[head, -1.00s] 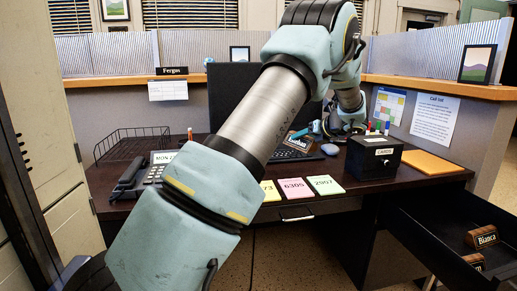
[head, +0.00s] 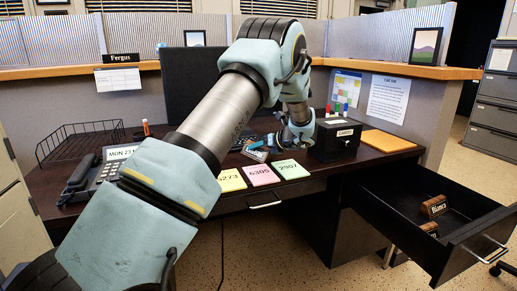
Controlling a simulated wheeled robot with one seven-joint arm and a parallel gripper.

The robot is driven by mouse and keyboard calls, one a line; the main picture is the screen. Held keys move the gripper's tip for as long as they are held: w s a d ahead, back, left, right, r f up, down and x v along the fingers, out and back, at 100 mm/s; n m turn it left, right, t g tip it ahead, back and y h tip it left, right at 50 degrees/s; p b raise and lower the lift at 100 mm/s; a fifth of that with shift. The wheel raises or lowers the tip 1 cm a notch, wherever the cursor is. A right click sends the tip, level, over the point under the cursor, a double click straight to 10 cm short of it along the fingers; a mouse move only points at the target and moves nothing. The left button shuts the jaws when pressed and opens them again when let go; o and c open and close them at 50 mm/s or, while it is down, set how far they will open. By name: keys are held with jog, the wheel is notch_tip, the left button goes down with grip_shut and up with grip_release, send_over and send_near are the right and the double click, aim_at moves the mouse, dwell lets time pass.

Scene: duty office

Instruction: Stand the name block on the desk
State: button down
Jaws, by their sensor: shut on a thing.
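A name block (head: 255,152) with a pale lettered face is at the middle of the desk (head: 330,172), just behind the coloured note cards. It looks tilted, and its lettering is too small to read. My gripper (head: 266,142) is shut on it, reaching in from the right. I cannot tell whether the block touches the desktop. My arm crosses in front of the monitor and hides part of the keyboard.
Yellow, pink and green cards (head: 262,174) lie along the desk's front edge. A black card box (head: 337,139) stands right of my gripper. The phone (head: 100,170) is at left. An open drawer (head: 425,215) at right holds name blocks, one reading Bianca (head: 434,206).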

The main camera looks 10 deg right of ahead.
jog(key=shift+c, duration=2)
grip_release()
jog(key=shift+s+r, duration=0.1)
